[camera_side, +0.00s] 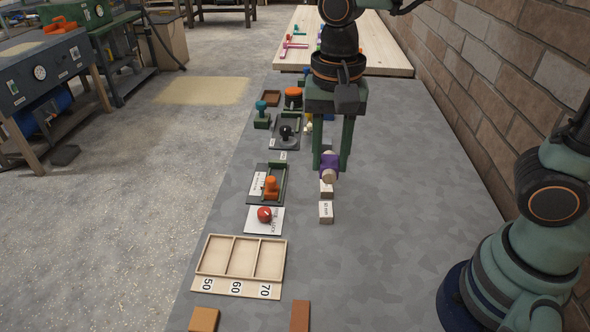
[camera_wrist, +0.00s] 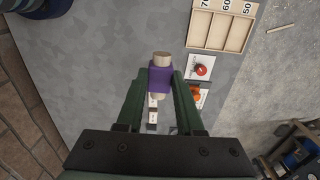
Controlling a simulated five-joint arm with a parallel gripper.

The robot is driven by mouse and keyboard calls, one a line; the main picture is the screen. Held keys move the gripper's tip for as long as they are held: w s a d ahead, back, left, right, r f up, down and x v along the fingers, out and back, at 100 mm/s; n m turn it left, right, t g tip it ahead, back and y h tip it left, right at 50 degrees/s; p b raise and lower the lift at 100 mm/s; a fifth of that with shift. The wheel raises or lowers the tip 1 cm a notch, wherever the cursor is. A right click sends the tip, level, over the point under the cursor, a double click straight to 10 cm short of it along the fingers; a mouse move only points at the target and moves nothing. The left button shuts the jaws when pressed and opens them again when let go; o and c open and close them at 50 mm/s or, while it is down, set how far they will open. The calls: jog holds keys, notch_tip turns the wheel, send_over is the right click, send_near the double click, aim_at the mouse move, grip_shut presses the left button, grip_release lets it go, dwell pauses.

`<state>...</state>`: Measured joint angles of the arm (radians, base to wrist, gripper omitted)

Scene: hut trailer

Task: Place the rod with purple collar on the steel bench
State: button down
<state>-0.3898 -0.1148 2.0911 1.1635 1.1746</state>
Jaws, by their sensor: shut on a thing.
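The rod with purple collar (camera_side: 329,166) is a pale wooden rod with a purple band around its middle. My gripper (camera_side: 333,150) is shut on it, with the two green fingers on either side of the collar. In the wrist view the rod (camera_wrist: 161,75) sits between the fingertips of my gripper (camera_wrist: 160,78), its pale ends sticking out beyond the collar. The grey speckled bench top (camera_side: 400,230) lies under it. The rod appears held above the bench, over small pale labelled blocks (camera_side: 326,211); the exact height is hard to tell.
A wooden tray (camera_side: 241,258) with three compartments marked 50, 60 and 70 lies at the front left. A red ball (camera_side: 264,214) on a white card and an orange-knobbed fixture (camera_side: 270,188) stand behind it. A brick wall (camera_side: 510,75) runs along the right. The right-centre bench is clear.

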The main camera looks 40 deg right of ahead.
aim_at(322, 250)
notch_tip(322, 250, down, 20)
jog(key=shift+s, duration=0.1)
dwell(0.5)
jog(key=shift+f, duration=0.1)
jog(key=c, duration=0.5)
grip_release()
jog(key=shift+c, duration=0.2)
notch_tip(322, 250, up, 12)
jog(key=s+d+r+n+t, duration=0.1)
jog(key=d+r+n+t, duration=0.4)
jog(key=d+r+n, duration=0.4)
jog(key=shift+d+r+t, duration=0.3)
jog(key=shift+d+r, duration=1.25)
jog(key=shift+d, duration=0.05)
